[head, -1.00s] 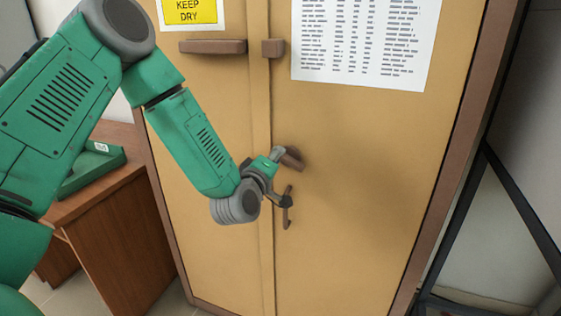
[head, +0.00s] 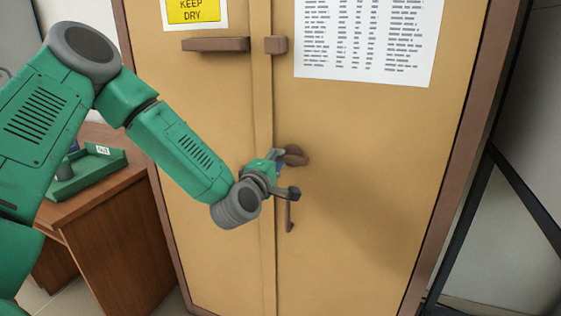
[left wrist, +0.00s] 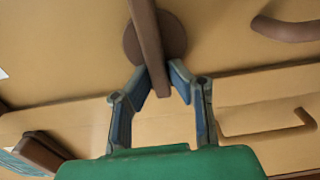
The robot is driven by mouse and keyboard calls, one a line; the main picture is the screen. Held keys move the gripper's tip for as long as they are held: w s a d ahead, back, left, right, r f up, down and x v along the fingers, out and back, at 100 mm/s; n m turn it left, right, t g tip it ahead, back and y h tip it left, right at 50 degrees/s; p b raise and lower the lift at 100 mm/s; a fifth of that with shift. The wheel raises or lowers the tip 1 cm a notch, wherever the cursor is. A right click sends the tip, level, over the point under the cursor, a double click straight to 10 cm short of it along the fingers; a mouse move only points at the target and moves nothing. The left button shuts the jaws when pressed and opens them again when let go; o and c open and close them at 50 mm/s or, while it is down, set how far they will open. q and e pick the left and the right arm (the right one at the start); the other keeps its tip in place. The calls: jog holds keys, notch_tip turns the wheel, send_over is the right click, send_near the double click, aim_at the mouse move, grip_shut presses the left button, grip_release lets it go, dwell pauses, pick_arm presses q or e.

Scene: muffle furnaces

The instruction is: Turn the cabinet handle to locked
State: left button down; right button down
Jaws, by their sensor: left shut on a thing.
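The tan cabinet (head: 350,200) has two doors. Its brown handle (head: 296,155) is on the right door near the middle seam, partly covered by my gripper. In the left wrist view the handle is a brown bar (left wrist: 146,30) over a round base, running down between my fingers. My left gripper (head: 284,178) is at the handle in the head view. In the left wrist view its two blue-grey fingers (left wrist: 159,82) are closed around the bar's lower end. My right gripper is in neither view.
A thin brown pull (head: 289,215) hangs just below the gripper. A brown bar (head: 215,45) and a small block (head: 276,45) sit higher on the doors. A wooden desk (head: 125,240) with a green tray (head: 90,172) stands at left. A dark metal frame (head: 525,205) stands at right.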

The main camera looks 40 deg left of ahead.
pick_arm(q)
jog(key=shift+a+f, duration=0.15)
jog(key=shift+a, duration=0.1)
jog(key=c, duration=1.5)
grip_release()
jog(key=shift+s, duration=0.1)
jog(key=shift+c, duration=0.2)
jog(key=shift+a, duration=0.15)
jog(key=shift+a, duration=0.1)
jog(key=v, duration=1.2)
